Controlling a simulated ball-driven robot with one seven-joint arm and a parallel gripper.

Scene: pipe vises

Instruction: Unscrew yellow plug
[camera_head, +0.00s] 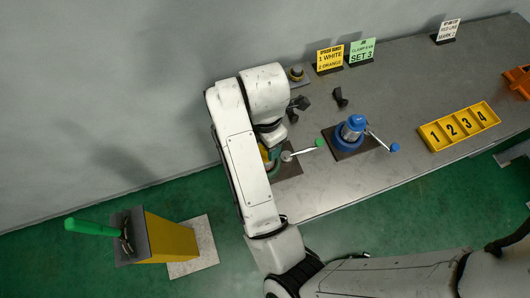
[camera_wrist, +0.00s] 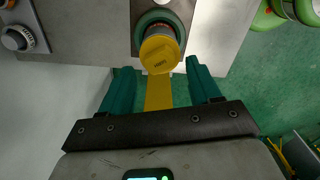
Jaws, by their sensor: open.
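The yellow plug (camera_wrist: 159,54) shows its end face with small lettering in the wrist view, seated in a round fitting on a dark plate. My gripper (camera_wrist: 159,68) is open, with one teal finger on each side just below the plug. The plug's end lies between and slightly beyond the fingertips; I cannot tell whether they touch it. In the head view my arm hides most of the gripper and plug. A green-ended handle (camera_head: 319,143) sticks out beside my arm there.
A blue vise (camera_head: 350,130) stands on the grey bench, right of my arm. A numbered yellow tray (camera_head: 430,136), an orange part (camera_head: 518,82) and signs (camera_head: 330,59) stand further along. A yellow stand (camera_head: 172,236) with a green handle is on the floor at left.

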